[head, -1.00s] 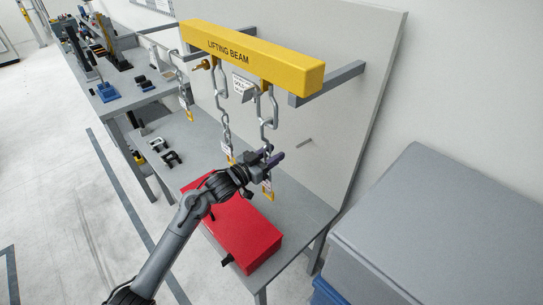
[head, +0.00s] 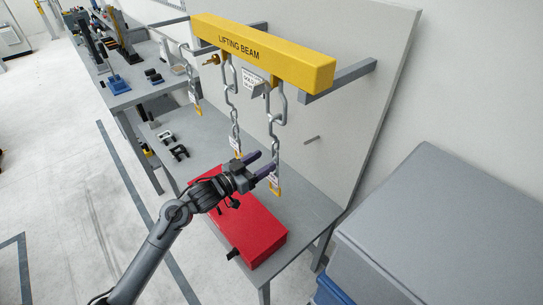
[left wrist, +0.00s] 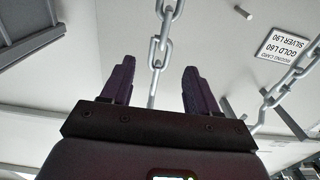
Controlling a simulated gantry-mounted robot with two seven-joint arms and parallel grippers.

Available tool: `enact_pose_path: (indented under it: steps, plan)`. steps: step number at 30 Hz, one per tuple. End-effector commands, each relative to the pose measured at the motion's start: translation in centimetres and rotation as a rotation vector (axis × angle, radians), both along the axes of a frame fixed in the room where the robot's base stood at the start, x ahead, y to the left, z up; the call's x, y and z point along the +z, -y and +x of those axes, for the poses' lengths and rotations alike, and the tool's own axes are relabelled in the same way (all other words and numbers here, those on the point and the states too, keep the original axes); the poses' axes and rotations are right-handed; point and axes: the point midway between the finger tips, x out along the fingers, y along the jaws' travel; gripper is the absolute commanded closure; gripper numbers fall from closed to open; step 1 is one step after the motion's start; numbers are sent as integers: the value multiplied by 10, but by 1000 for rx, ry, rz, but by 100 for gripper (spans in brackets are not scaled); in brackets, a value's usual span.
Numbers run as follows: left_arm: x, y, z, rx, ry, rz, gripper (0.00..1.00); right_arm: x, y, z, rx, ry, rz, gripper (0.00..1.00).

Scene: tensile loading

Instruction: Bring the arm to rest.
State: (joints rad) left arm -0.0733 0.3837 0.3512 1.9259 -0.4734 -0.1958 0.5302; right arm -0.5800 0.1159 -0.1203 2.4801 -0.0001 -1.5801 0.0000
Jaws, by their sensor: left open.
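My left arm comes in from the lower left in the head view. Its gripper (head: 262,164) is open, with its dark fingers pointing at the hanging chains. The gripper is just above the red box (head: 250,228) and close to the right chain (head: 276,125), which has a yellow-ended tag (head: 274,185). In the left wrist view the open fingers (left wrist: 155,85) stand apart, with a chain (left wrist: 158,45) showing between and beyond them. I cannot tell from this whether they touch it. Nothing is visibly held. My right gripper is not in view.
The yellow lifting beam (head: 265,53) with several chains hangs before a grey panel (head: 350,100). Black-and-silver shackles (head: 172,143) lie on the grey bench (head: 305,208). A large grey case (head: 450,220) stands at the right.

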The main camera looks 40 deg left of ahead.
Motion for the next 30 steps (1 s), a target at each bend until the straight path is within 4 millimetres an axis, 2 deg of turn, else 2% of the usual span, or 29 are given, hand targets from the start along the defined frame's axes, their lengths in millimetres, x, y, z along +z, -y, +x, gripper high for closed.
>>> enact_pose_path:
  steps: [3, 11, 14, 16, 20, 23, 24, 27, 30]
  plan:
    - [0, -3, -16, 1, -1, 0, 40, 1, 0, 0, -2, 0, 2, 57]
    - [-3, -5, -33, 0, -6, 0, 40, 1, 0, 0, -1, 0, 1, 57]
    - [-19, -2, -41, -1, -35, -10, 40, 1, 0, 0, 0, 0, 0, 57]
    - [-37, 7, -47, -12, -67, -26, 40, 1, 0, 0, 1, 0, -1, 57]
    - [-70, 50, -68, -62, -124, -72, 40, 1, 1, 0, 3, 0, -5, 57]
    - [-99, 92, -92, -59, -225, -105, 40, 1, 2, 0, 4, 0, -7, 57]
    - [-112, 110, -104, -46, -283, -107, 40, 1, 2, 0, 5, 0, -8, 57]
    - [-138, 145, -138, 2, -452, -83, 40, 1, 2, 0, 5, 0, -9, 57]
    - [-154, 168, -172, 40, -627, -42, 40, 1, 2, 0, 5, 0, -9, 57]
